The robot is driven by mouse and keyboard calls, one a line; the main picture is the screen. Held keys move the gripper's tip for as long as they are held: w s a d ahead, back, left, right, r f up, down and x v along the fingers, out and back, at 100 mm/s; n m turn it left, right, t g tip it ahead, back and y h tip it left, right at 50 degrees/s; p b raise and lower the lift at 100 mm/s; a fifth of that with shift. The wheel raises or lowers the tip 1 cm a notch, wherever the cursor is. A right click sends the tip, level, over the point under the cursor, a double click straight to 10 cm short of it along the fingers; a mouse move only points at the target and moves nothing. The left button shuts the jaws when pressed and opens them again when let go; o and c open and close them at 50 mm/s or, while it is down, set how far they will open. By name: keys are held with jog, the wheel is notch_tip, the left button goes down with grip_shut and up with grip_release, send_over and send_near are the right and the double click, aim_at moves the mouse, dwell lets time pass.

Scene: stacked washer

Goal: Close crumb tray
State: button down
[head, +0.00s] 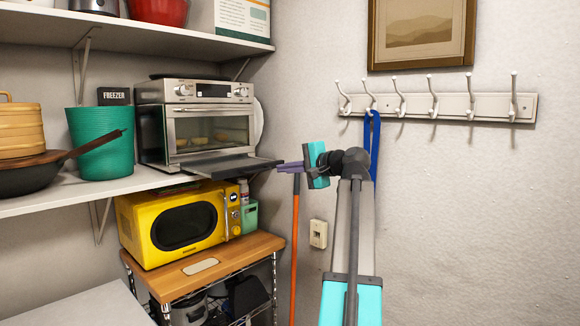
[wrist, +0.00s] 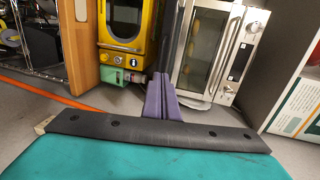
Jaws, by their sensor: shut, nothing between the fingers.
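The silver toaster oven (head: 208,128) stands on the shelf, and it also shows turned sideways in the wrist view (wrist: 205,50). Its dark crumb tray (head: 222,166) sticks out from the bottom front, well beyond the shelf edge. In the wrist view the tray is a dark upright strip (wrist: 171,40) between the oven and the yellow microwave. My gripper (head: 281,167) has purple fingers pressed together with nothing held; they also show in the wrist view (wrist: 161,80). The fingertips are at the tray's outer edge; I cannot tell whether they touch it.
The yellow microwave (head: 180,223) sits on a wooden-topped cart (head: 205,266) below the tray. An orange pole (head: 295,250) stands below my gripper. A green bin (head: 100,143) and a pan (head: 40,175) are left of the oven. White hooks (head: 433,95) line the right wall.

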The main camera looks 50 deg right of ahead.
aim_at(261, 170)
jog(key=p+x, duration=0.2)
jog(key=x, duration=0.6)
jog(key=shift+w, duration=0.15)
